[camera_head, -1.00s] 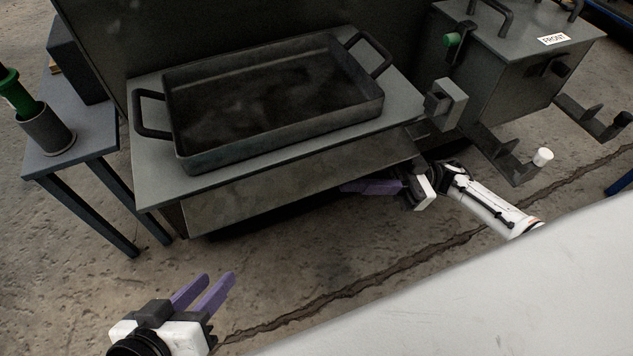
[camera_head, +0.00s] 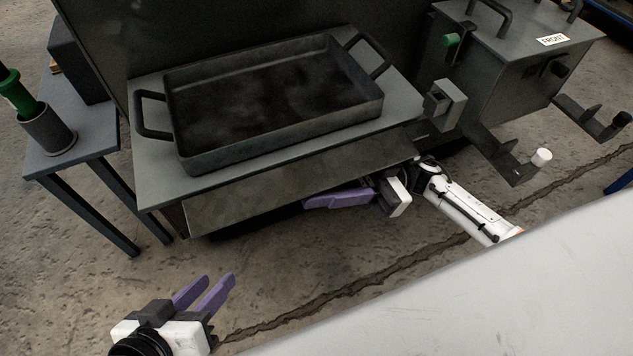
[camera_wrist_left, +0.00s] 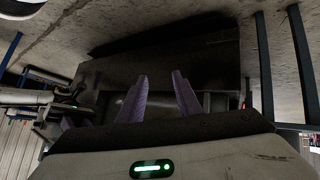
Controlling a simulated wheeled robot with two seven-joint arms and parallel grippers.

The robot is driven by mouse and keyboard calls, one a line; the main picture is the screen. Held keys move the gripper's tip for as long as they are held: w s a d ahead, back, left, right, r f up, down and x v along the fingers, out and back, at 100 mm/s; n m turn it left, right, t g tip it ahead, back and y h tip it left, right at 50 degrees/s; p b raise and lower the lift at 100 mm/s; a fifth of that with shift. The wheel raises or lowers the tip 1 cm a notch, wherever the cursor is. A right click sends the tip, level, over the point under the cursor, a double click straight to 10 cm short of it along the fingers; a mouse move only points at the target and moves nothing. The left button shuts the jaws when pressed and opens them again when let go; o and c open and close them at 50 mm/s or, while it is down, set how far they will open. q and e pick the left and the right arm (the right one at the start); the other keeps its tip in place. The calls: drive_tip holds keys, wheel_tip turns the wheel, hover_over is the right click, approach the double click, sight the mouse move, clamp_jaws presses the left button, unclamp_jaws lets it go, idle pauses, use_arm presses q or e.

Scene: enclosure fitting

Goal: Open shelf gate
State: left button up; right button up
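A grey shelf (camera_head: 160,182) carries a dark two-handled tray (camera_head: 285,100). A flat panel (camera_head: 260,187) along the shelf's front, below the top, looks like the gate; I cannot tell its exact position. A grey latch-like block (camera_head: 445,102) sits at the shelf's right end. My right gripper (camera_head: 306,201) is in front of and below the panel, its purple fingers pointing left; their gap is unclear, as is any contact. My left gripper (camera_head: 222,280) is open and empty, low in front of the shelf. Its spread fingers (camera_wrist_left: 160,85) also show in the left wrist view.
A small table (camera_head: 85,150) at left holds a cup with a green-handled tool (camera_head: 47,130). A grey box labelled FRONT (camera_head: 505,85) stands at right, with brackets (camera_head: 520,168) below it. A pale surface (camera_head: 500,310) fills the lower right. Floor between left gripper and shelf is clear.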

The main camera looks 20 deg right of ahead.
drive_tip(key=shift+c, duration=0.4)
clamp_jaws()
drive_tip(key=shift+s+r+p, duration=0.1)
drive_tip(key=shift+r+p, duration=0.15)
drive_tip(key=shift+p, duration=0.25)
drive_tip(key=m+p, duration=0.1)
drive_tip(key=m+t+p, duration=0.1)
drive_tip(key=p, duration=0.1)
drive_tip(key=shift+s+r, duration=0.25)
drive_tip(key=shift+r, duration=0.15)
drive_tip(key=m+p, duration=0.1)
drive_tip(key=m+t+p, duration=0.1)
drive_tip(key=shift+s+r+p, duration=0.15)
drive_tip(key=shift+s+p, duration=0.1)
drive_tip(key=shift+p, duration=0.15)
use_arm(q)
drive_tip(key=a, duration=0.1)
drive_tip(key=s+a+y, duration=0.1)
drive_tip(key=a, duration=0.1)
drive_tip(key=a+n+y+p, duration=0.1)
drive_tip(key=shift+s+a+r+t, duration=0.2)
drive_tip(key=shift+r+t, duration=0.15)
drive_tip(key=shift+t, duration=0.05)
use_arm(e)
drive_tip(key=shift+s+f+m+t, duration=0.1)
drive_tip(key=shift+f+m+t, duration=0.25)
drive_tip(key=shift+m, duration=0.45)
drive_tip(key=shift+r, duration=0.1)
